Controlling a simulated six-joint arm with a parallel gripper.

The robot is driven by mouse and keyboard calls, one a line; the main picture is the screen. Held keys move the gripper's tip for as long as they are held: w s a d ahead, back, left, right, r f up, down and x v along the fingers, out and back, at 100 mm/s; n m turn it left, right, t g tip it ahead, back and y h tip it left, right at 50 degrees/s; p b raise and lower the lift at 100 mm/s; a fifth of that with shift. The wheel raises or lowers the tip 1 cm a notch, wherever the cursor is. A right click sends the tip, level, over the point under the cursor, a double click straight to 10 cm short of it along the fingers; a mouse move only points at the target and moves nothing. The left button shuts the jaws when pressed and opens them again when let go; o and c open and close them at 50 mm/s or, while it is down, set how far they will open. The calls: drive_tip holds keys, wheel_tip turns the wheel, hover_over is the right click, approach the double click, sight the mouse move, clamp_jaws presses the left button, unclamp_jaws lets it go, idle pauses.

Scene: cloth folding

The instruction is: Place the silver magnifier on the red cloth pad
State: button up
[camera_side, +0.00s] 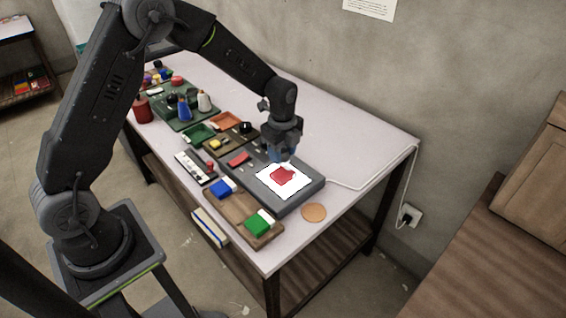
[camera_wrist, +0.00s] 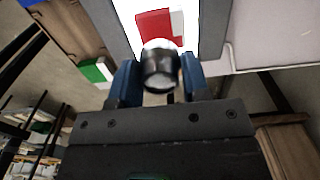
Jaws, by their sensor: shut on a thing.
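The red cloth pad (camera_side: 282,175) lies on a white square sheet (camera_side: 270,187) on a grey board; it also shows in the wrist view (camera_wrist: 155,24). My gripper (camera_side: 281,156) is just above the pad's far edge in the side view. In the wrist view, my gripper (camera_wrist: 159,82) has its blue fingers shut on a small silver and black cylindrical magnifier (camera_wrist: 160,66). The magnifier overlaps the pad's near edge in that view. Whether it touches the pad I cannot tell. In the side view the magnifier is hidden or too small to make out.
The grey board (camera_side: 289,207) lies near the table's right end, with a round tan disc (camera_side: 314,212) beside it. A wooden tray (camera_side: 241,221) with blue and green blocks is at the front. Trays and bottles crowd the table's left. The back right tabletop is clear.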

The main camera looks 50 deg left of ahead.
sight(283, 164)
drive_tip(key=shift+d+f, duration=0.1)
drive_tip(key=shift+f, duration=1.95)
drive_tip(key=shift+f, duration=0.15)
drive_tip(key=o, duration=0.9)
drive_tip(key=shift+o, duration=0.2)
